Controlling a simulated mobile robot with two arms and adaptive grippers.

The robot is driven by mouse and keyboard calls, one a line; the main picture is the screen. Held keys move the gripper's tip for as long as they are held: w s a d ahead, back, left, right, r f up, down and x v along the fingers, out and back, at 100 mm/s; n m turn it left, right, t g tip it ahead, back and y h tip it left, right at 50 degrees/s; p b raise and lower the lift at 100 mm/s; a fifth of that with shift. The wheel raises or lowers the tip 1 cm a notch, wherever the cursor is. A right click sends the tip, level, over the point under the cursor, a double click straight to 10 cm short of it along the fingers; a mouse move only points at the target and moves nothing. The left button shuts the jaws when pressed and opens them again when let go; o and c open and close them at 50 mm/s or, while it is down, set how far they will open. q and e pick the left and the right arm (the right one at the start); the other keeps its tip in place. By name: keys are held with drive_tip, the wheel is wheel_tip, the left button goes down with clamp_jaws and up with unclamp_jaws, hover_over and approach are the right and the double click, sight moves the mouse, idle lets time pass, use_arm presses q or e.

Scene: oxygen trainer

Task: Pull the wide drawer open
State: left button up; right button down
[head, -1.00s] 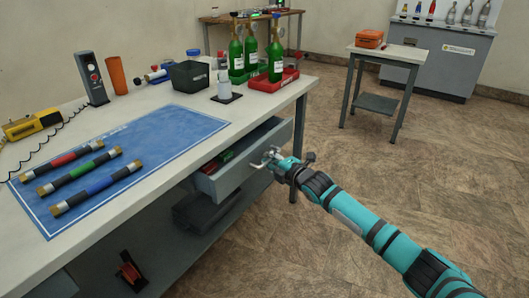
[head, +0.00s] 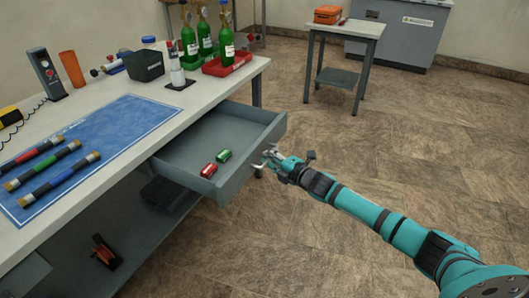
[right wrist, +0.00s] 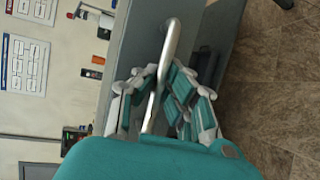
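The wide grey drawer (head: 236,178) under the workbench is pulled well out, and its inside shows in the head view. A red item (head: 208,171) and a green item (head: 223,156) lie on its floor near the front. My right gripper (head: 268,161) is at the middle of the drawer front. In the right wrist view its fingers (right wrist: 158,88) close around the metal bar handle (right wrist: 171,42), one on each side. My left gripper is not in view.
A small side table (head: 352,29) stands at the back. The floor right of the drawer is clear.

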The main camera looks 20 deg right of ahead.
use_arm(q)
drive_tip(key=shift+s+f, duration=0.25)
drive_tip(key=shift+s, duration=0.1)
use_arm(e)
drive_tip(key=shift+s+d+r, duration=0.1)
drive_tip(key=shift+s+d, duration=0.05)
drive_tip(key=shift+d, duration=0.05)
drive_tip(key=c, duration=1.4)
unclamp_jaws()
drive_tip(key=v, duration=1.2)
